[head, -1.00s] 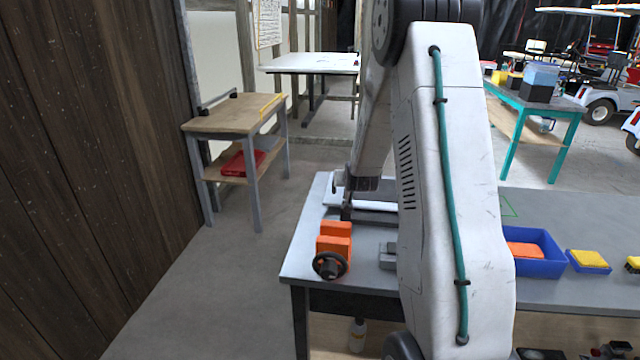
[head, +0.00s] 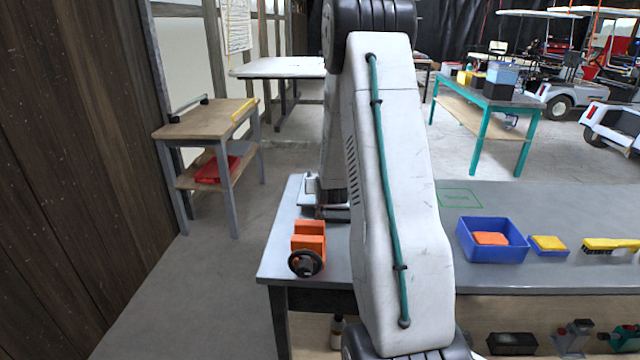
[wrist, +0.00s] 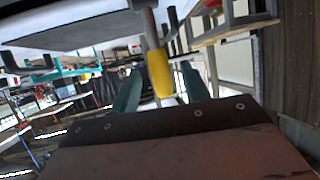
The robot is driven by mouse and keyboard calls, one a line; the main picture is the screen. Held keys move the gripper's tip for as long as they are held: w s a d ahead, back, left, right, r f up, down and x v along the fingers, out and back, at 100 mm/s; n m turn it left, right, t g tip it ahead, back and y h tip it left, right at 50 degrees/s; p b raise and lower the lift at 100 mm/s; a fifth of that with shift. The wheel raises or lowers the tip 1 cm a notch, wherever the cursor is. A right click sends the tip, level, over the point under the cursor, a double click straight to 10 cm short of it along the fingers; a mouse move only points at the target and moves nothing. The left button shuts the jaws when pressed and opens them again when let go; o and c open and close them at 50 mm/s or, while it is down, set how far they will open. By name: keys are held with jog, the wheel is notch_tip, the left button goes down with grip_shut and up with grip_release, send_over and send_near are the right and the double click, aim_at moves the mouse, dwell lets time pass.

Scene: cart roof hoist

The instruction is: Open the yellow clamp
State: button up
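The yellow clamp's handle (wrist: 159,73) shows in the wrist view as a yellow grip on a grey rod, running between my fingers. My gripper (wrist: 162,82) has two teal fingers, one on each side of the yellow grip, with a visible gap between each finger and it. The gripper looks open; no contact shows. In the head view my arm hides the gripper and the yellow handle. Only a pale metal part (head: 312,185) shows beside my arm at the bench's far left; I cannot tell whether it belongs to the clamp.
An orange vise (head: 308,243) with a black handwheel stands at the left end of the grey workbench (head: 275,262). A blue bin (head: 519,252) with an orange block, a yellow sponge (head: 548,243) and a yellow brush (head: 610,244) are to the right. A wooden side table (head: 205,120) stands left.

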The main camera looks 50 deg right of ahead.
jog(key=v, duration=0.8)
jog(key=shift+w+f, duration=0.1)
